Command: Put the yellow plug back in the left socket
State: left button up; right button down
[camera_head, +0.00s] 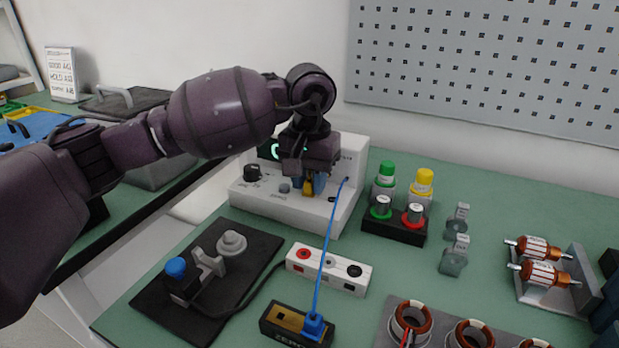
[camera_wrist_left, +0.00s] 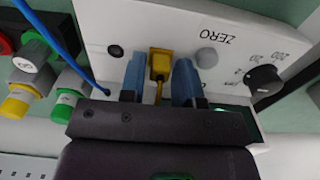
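The yellow plug (camera_wrist_left: 161,64) is at the front panel of the white meter box (camera_head: 346,210), between the grey button and an empty dark socket hole (camera_wrist_left: 115,50). In the head view a bit of the plug (camera_head: 309,189) shows under my left gripper (camera_head: 313,184). My left gripper's blue fingers (camera_wrist_left: 160,82) stand on either side of the plug and appear shut on it. The plug is in line with the left socket position; its tip and that socket are hidden, so I cannot tell how deep it sits. My right gripper is not in view.
A blue cable (camera_head: 325,255) runs from the box's right side to a black-and-yellow block (camera_head: 296,326). A white strip with sockets (camera_head: 328,269) and a black fixture (camera_head: 205,285) lie in front. Green and yellow posts (camera_head: 422,183) stand to the right of the box.

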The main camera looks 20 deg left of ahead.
pick_arm(q)
jog(key=shift+o, duration=1.3)
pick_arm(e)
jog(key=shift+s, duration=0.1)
pick_arm(q)
jog(key=shift+r, duration=0.1)
notch_tip(320, 180, up, 5)
jog(key=shift+f+p, duration=0.1)
jog(key=shift+p, duration=0.5)
notch_tip(320, 180, up, 6)
jog(key=shift+f+p, duration=0.1)
jog(key=shift+p, duration=0.45)
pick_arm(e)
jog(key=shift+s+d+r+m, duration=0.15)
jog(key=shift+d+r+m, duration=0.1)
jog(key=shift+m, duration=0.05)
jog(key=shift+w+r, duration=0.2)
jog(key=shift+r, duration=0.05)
